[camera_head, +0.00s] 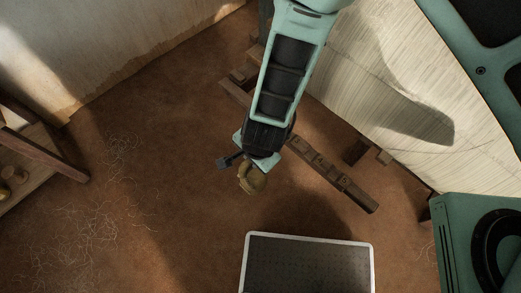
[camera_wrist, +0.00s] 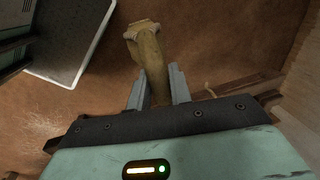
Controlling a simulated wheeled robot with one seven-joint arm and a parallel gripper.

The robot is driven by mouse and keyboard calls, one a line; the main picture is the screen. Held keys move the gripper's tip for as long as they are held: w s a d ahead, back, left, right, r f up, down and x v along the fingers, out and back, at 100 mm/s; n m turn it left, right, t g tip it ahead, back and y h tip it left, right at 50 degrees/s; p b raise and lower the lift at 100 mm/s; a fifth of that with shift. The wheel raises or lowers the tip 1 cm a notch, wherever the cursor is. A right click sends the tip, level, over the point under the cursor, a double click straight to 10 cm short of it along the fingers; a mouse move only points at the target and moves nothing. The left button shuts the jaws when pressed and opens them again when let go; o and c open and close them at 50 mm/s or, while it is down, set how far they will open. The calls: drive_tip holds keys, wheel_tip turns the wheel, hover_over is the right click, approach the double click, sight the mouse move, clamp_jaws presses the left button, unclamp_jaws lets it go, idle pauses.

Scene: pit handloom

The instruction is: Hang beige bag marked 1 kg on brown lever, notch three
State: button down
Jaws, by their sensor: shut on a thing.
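The beige bag (camera_head: 252,179) hangs at my gripper (camera_head: 245,163) in the head view, above the brown floor. In the wrist view the bag (camera_wrist: 148,52) sits between the two grey fingers of my gripper (camera_wrist: 157,88), which is shut on it. No 1 kg mark can be read on it. The brown lever (camera_head: 333,176) is a notched wooden bar running down to the right of my gripper. Several notches show along its top, and my arm hides the part further up. The bag is apart from the visible part of the lever.
Pale cloth (camera_head: 375,85) is stretched at the upper right, beside the lever. A wooden shelf (camera_head: 40,160) with small round things stands at the left. My dark, white-rimmed base plate (camera_head: 308,236) is at the bottom. Floor between shelf and gripper is open, with loose threads.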

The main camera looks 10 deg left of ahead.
drive_tip(key=shift+w+d+f+b, duration=0.15)
drive_tip(key=shift+w+d+b, duration=0.45)
drive_tip(key=shift+w+d, duration=1.25)
drive_tip(key=shift+w+d+f+b, duration=0.1)
drive_tip(key=shift+w+d+b, duration=0.55)
drive_tip(key=shift+w+d, duration=1.15)
drive_tip(key=shift+w+d+f+b, duration=0.15)
drive_tip(key=shift+w+d+b, duration=0.7)
drive_tip(key=shift+w, duration=1.7)
drive_tip(key=shift+w+d+f, duration=0.15)
drive_tip(key=shift+d, duration=0.25)
drive_tip(key=shift+f+b, duration=0.65)
drive_tip(key=shift+f, duration=0.4)
drive_tip(key=shift+f, duration=0.3)
drive_tip(key=c, duration=1.2)
unclamp_jaws()
drive_tip(key=d+r+p, duration=0.1)
drive_tip(key=r, duration=0.4)
drive_tip(key=s+r+p, duration=0.1)
drive_tip(key=r, duration=0.5)
drive_tip(key=s+d+r+p, duration=0.1)
drive_tip(key=r, duration=0.5)
drive_tip(key=shift+s+d+p, duration=0.15)
drive_tip(key=shift+d+p, duration=0.15)
drive_tip(key=shift+p, duration=0.1)
